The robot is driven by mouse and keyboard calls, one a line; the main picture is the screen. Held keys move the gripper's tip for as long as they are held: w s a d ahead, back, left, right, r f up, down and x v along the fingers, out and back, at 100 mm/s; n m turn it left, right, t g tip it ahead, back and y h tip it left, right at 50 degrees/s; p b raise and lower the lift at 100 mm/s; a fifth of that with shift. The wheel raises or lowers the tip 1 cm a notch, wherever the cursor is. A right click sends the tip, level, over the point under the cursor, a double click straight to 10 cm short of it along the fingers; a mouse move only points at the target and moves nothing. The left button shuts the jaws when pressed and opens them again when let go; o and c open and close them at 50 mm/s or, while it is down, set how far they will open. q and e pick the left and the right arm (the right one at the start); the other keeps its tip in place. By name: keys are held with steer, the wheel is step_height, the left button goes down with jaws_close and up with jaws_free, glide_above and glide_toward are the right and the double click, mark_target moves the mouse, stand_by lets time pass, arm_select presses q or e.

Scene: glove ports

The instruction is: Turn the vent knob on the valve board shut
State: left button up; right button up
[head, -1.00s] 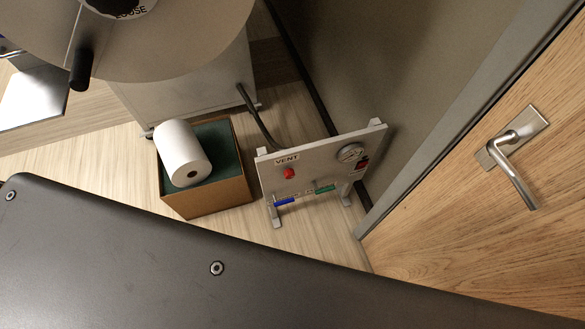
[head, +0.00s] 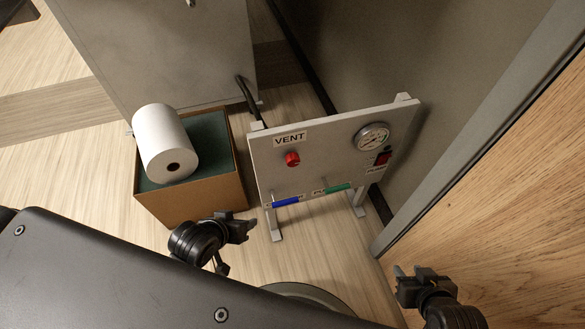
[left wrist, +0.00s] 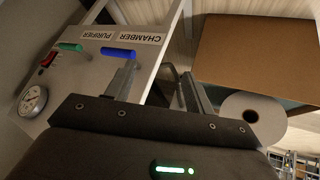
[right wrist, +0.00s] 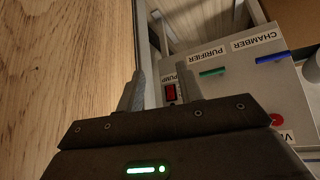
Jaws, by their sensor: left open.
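The valve board (head: 330,150) is a pale upright panel on feet. Its red vent knob (head: 292,158) sits below the VENT label (head: 290,139); the right wrist view shows a red part of it (right wrist: 277,119) near the right edge. My left gripper (head: 246,227) is open and empty, below and left of the board in the head view, apart from the knob. The left wrist view does not show the knob. My right gripper (head: 413,272) is open and empty, below and right of the board, near the wooden door.
The board also carries a blue handle (head: 286,203), a green handle (head: 338,188), a gauge (head: 373,137) and a red pump switch (head: 383,158). A box (head: 190,205) with a white roll (head: 165,145) stands left. The wooden door (head: 500,200) is close on the right.

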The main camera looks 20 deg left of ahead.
arm_select(q)
steer(key=w+d+r+n+t+h, duration=0.2)
steer(key=w+r+n+t, duration=0.1)
steer(key=w, duration=0.1)
steer(key=n+t+h, duration=0.4)
steer(key=n+h, duration=0.2)
steer(key=h, duration=0.1)
glide_toward(288, 164)
steer(key=w, duration=0.1)
steer(key=b+x, duration=0.1)
steer(key=x, duration=0.8)
steer(key=shift+w+d+f+b, duration=0.1)
steer(key=shift+d+f+b, duration=0.1)
steer(key=shift+d+b, duration=0.15)
steer(key=shift+x, duration=0.75)
arm_select(e)
steer(key=w+a+r+n+t+y, duration=0.1)
steer(key=a+r+t+y, duration=0.2)
steer(key=r, duration=0.5)
steer(key=w+a+r+n+t+y, duration=0.1)
steer(key=a+r+t+y, duration=0.2)
steer(key=r+t, duration=0.3)
steer(key=w+a+r+n+t+y, duration=0.1)
steer(key=a+r+t+y, duration=0.2)
steer(key=r, duration=0.7)
steer(key=shift+w+a+r+t+y, duration=0.15)
steer(key=shift+a+r+t+y, duration=0.1)
steer(key=shift+t+y, duration=0.4)
steer(key=shift+d, duration=0.1)
